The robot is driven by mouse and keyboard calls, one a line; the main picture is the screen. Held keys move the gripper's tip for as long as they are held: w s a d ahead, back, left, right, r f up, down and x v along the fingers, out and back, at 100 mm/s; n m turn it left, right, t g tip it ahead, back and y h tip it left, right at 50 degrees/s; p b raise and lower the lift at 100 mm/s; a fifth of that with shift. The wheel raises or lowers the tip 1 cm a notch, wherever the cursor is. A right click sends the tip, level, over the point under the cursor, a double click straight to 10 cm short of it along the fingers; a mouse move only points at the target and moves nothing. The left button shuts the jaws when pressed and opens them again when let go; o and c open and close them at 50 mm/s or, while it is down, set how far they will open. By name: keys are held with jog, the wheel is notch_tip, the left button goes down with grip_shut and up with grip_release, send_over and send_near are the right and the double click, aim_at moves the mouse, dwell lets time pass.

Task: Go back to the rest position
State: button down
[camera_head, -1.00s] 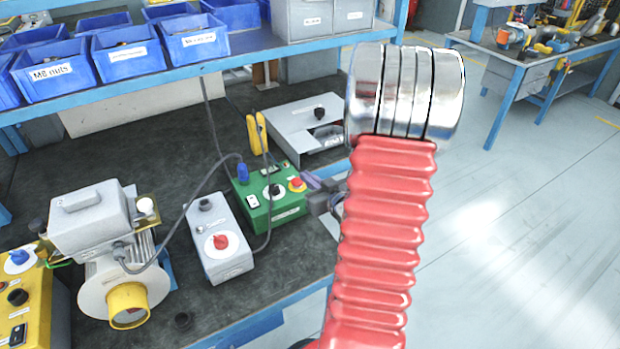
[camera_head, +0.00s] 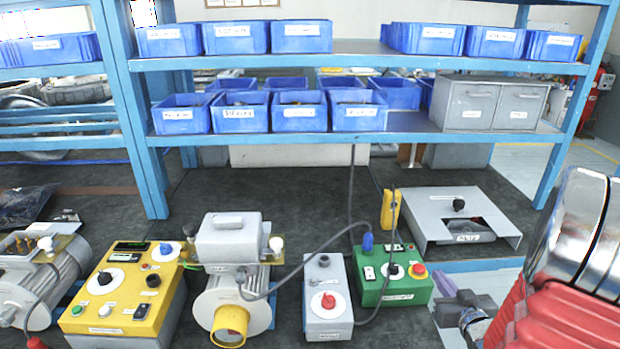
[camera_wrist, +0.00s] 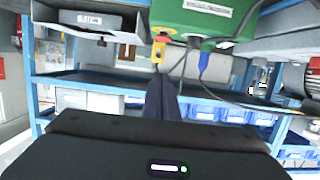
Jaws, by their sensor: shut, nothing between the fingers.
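My gripper (camera_head: 446,289) is at the lower right in the head view, just right of the green control box (camera_head: 392,274) and in front of the bench. Its dark fingers are together and empty. In the wrist view my gripper (camera_wrist: 162,97) shows as a narrow dark pair of closed fingers, with the picture upside down. There the green box (camera_wrist: 205,15) is at the top, its red and yellow stop button (camera_wrist: 160,46) near the fingertips. I cannot tell the exact gap between them. My red-sleeved arm fills the lower right corner of the head view.
A grey box with a red knob (camera_head: 327,300), a blower motor (camera_head: 228,285) and a yellow control box (camera_head: 122,290) stand left on the bench. A grey slotted plate (camera_head: 458,215) lies behind. Blue bins (camera_head: 240,112) fill the shelves. A black cable hangs to the green box.

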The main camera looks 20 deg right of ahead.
jog(key=s+d+f+m+g+h, duration=0.1)
jog(key=s+d+f+m+g, duration=0.15)
jog(key=s+f+g, duration=0.75)
jog(key=s+a+r+n+y, duration=0.1)
jog(key=a+r, duration=0.7)
jog(key=a, duration=0.4)
jog(key=s+a+r+n+y, duration=0.1)
jog(key=a+r+n+y, duration=0.1)
jog(key=a+r, duration=0.5)
jog(key=s+a+r+n+t+y, duration=0.1)
jog(key=a+r, duration=0.7)
jog(key=a, duration=0.9)
jog(key=shift+a+r+n+y, duration=0.3)
jog(key=shift+n+y, duration=0.2)
jog(key=shift+n, duration=0.25)
